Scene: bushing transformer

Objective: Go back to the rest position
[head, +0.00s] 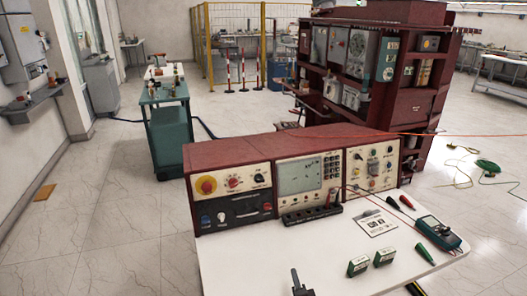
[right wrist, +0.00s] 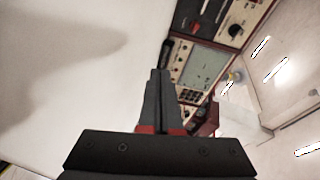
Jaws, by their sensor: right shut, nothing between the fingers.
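My right gripper (head: 299,283) shows at the bottom edge of the head view, above the white tabletop (head: 240,262). Its dark fingers are closed together with nothing between them. In the right wrist view the right gripper (right wrist: 160,75) points up the picture, shut and empty, apart from the console. The red test console (head: 280,175) stands at the back of the tabletop, beyond the gripper. The console also shows at the upper right of the right wrist view (right wrist: 203,68). My left gripper is not in view.
A large red cabinet (head: 415,105) and a green cart (head: 168,135) stand behind. The tabletop's left part is clear.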

